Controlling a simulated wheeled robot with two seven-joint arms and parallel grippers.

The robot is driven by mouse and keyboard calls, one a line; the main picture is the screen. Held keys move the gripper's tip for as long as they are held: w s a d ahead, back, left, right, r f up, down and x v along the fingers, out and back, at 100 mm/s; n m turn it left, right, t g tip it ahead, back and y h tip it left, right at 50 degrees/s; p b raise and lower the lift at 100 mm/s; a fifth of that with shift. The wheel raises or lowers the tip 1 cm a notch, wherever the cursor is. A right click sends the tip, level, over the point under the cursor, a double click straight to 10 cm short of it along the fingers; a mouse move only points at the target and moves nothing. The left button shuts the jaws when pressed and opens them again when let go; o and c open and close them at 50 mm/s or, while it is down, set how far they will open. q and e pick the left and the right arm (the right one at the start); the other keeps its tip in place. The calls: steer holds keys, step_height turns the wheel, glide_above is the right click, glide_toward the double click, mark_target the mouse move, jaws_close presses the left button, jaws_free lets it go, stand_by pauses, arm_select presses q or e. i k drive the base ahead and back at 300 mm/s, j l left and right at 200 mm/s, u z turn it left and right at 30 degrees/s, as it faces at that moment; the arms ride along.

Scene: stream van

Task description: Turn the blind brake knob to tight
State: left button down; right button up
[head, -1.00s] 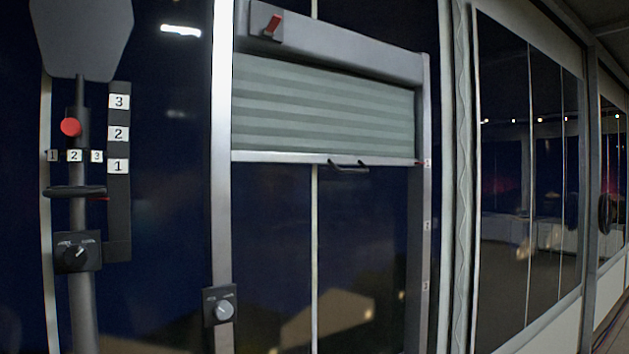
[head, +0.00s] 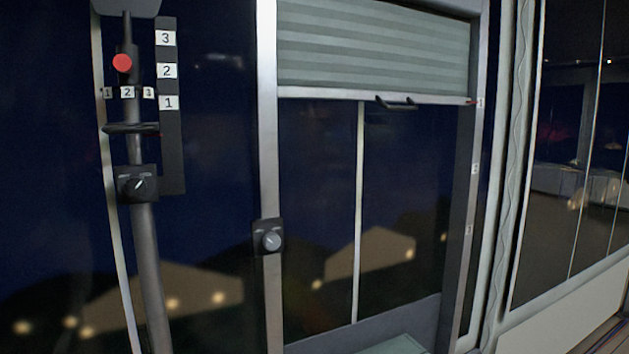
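The blind (head: 375,45) is a pale green striped shade, lowered partway in its metal frame. A dark handle (head: 396,102) sits on its bottom bar. A grey knob (head: 271,241) on a small dark plate is mounted on the frame's left post, below the blind. Its plate labels are too small to read, and I cannot tell its setting. Another dark knob with a light pointer (head: 138,185) sits on a plate on the pole to the left. Neither of my grippers shows in the head view.
The pole (head: 148,270) at left carries a red button (head: 122,63), a horizontal dark ring (head: 131,128) and a numbered strip (head: 169,120). A pale surface (head: 396,345) shows at the bottom, below the blind's window. Dark glass panels (head: 570,150) and floor lie at right.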

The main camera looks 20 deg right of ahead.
mark_target(271, 241)
steer(key=k+z, duration=0.1)
steer(key=z, duration=0.3)
steer(key=k+z, duration=0.15)
steer(key=z, duration=0.25)
steer(key=k+z, duration=0.1)
steer(key=z, duration=0.25)
steer(key=k+z, duration=0.1)
steer(key=z, duration=0.3)
steer(key=k+l, duration=0.2)
